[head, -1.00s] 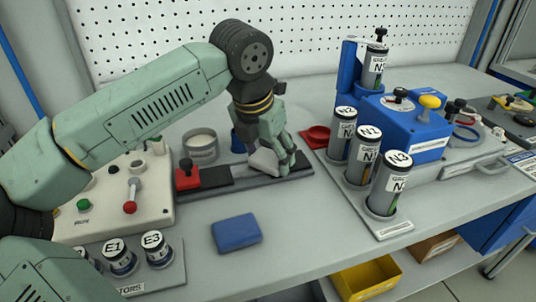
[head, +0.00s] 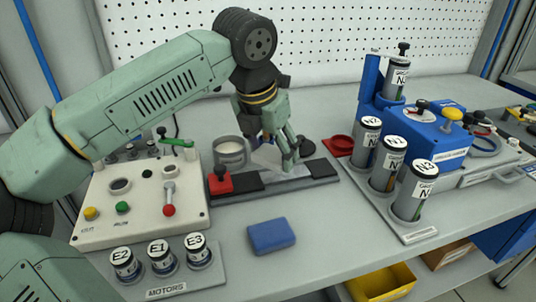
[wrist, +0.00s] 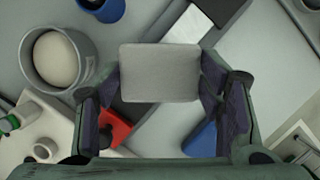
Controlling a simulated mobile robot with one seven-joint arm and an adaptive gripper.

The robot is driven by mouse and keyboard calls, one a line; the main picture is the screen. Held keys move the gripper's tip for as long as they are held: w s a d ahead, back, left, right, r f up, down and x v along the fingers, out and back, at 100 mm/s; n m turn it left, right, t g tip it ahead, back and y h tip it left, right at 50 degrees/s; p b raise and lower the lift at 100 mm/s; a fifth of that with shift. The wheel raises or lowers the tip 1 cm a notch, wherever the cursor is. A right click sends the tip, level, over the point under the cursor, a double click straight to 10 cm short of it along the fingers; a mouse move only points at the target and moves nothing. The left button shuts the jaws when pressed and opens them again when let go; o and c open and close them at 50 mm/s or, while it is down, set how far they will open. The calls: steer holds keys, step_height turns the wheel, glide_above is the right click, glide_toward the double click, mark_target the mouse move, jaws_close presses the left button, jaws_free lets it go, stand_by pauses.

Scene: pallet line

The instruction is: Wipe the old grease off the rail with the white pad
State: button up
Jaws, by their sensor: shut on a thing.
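The white pad (head: 266,156) is a pale grey-white block held between the fingers of my gripper (head: 277,163). In the wrist view the pad (wrist: 160,73) fills the gap between both fingertips. The rail (head: 318,178) is a dark strip on the bench with a paler stretch between dark parts. The pad is over the rail, close to its back side; I cannot tell whether it touches. In the wrist view the pad hides part of the rail, and a white stretch (wrist: 188,24) shows beyond it. I cannot make out any grease.
A red block with a black knob (head: 219,182) sits at the rail's left end. A pot of pale stuff (head: 230,153) stands behind. A blue pad (head: 271,237) lies in front. Labelled canisters (head: 413,190) stand right, a control box (head: 140,208) and motors (head: 160,257) left.

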steer(key=shift+r+p, duration=1.1)
steer(key=shift+r, duration=0.95)
